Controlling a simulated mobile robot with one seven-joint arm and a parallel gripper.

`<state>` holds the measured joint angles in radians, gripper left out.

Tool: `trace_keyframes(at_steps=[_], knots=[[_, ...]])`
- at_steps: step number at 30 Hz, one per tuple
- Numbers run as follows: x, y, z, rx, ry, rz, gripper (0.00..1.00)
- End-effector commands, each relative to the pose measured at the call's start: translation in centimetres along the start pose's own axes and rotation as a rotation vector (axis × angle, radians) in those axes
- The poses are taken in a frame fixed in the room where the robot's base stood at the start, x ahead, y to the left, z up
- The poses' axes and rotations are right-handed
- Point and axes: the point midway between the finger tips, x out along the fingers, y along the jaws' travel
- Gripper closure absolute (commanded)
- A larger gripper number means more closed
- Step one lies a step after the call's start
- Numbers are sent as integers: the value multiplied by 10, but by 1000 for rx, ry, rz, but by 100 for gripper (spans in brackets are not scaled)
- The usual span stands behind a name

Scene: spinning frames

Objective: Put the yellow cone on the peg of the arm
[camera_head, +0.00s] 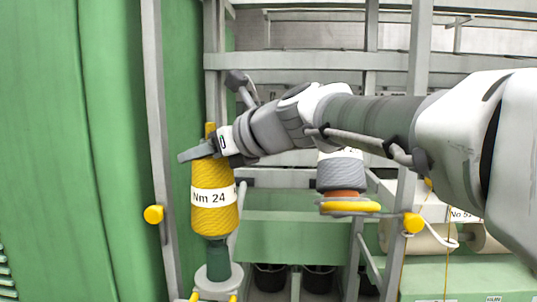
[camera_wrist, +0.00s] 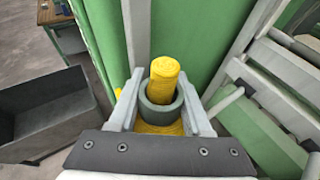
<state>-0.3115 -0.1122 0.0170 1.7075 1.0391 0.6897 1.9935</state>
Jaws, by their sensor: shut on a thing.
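The yellow cone (camera_head: 214,216), labelled "Nm 24", stands upright left of centre in the head view. Its dark green tube shows below the winding, just above or on a round grey base (camera_head: 218,284); I cannot tell if they touch. My gripper (camera_head: 205,149) is at the cone's top. In the wrist view my gripper (camera_wrist: 160,105) has its fingers on either side of the tube's dark rim, shut on it. A yellow rod (camera_wrist: 164,70), seemingly the peg, sticks up through the tube's opening. The cone's yellow winding (camera_wrist: 158,129) shows below the rim.
A grey cone (camera_head: 341,170) stands on another holder with a yellow part (camera_head: 349,207) to the right. Grey frame posts (camera_head: 159,110) and green panels (camera_head: 110,120) are close by. A dark grey bin (camera_wrist: 55,105) lies at the left in the wrist view.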

Motion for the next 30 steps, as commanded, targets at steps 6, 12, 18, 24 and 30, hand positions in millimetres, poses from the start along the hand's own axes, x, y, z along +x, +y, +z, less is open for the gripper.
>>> trace_keyframes(at_steps=[6,12,18,24,30], knots=[[6,-3,-12,-1,-3,-1,100],[10,-3,-25,-1,-3,-1,100],[15,-2,-37,-1,-3,-1,100],[19,-2,-48,-1,-3,-1,100],[23,-3,-61,0,-3,-1,100]])
